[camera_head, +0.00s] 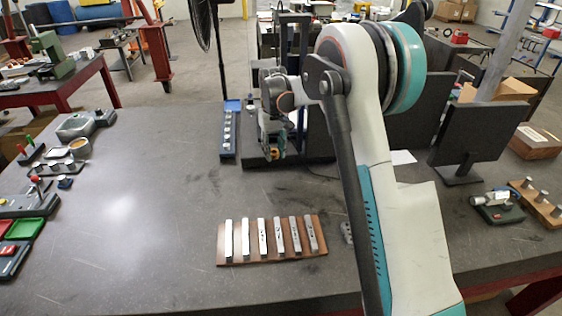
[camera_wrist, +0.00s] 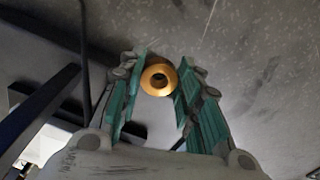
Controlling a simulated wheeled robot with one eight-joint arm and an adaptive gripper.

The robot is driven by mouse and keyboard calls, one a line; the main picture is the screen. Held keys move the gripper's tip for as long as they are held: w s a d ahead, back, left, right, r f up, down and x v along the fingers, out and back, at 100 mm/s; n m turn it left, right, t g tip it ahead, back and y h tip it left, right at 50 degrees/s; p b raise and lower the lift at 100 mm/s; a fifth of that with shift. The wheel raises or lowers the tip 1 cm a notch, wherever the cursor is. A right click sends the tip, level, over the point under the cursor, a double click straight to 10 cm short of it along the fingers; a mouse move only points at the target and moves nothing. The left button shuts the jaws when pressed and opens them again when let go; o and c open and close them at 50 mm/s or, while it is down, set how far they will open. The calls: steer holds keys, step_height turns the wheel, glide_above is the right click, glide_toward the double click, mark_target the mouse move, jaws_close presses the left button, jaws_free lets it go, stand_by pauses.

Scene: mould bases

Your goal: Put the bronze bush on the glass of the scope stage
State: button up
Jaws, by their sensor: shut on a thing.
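The bronze bush (camera_wrist: 147,84) is a flanged ring between my fingertips in the wrist view, its bore facing the camera. My gripper (camera_wrist: 160,72) is shut on it. In the head view my gripper (camera_head: 273,145) points down with the bush (camera_head: 275,154) at its tips, in front of a dark stand (camera_head: 313,148) at the back of the table. This stand may be the scope, but my arm hides much of it. I cannot make out the stage glass in either view.
A blue rack (camera_head: 228,150) stands left of the gripper. A brown board (camera_head: 272,257) with several metal bars lies at the front. Gauges and trays (camera_head: 25,228) line the left edge. A dark upright panel (camera_head: 478,132) stands at right. The middle left of the table (camera_head: 150,190) is clear.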

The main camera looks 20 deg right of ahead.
mark_target(275, 176)
step_height(275, 176, down, 8)
steer(key=shift+f+b, duration=0.25)
steer(key=shift+b, duration=0.5)
steer(key=shift+s+r, duration=0.1)
steer(key=o, duration=1.2)
steer(key=shift+c, duration=0.2)
